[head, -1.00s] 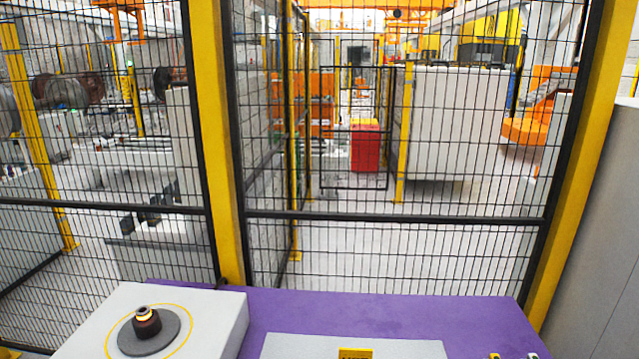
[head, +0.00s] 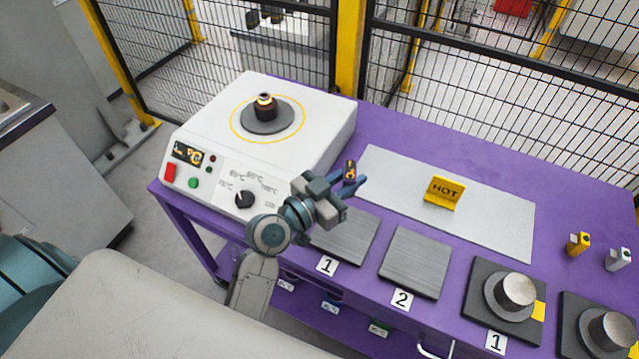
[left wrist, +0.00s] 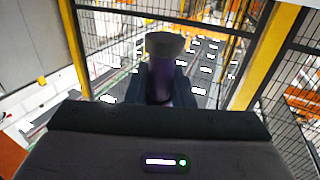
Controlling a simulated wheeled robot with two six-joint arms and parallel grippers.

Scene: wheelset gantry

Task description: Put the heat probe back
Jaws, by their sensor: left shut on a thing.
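My right gripper is not in view.
A grey mat (head: 490,222) with a yellow HOT sign (head: 443,193) lies behind the numbered metal plates (head: 415,263). A yellow device (head: 578,243) and a white one (head: 618,258) stand at the right. Pads with metal cylinders (head: 516,291) sit front right. Mesh fencing stands behind the table.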

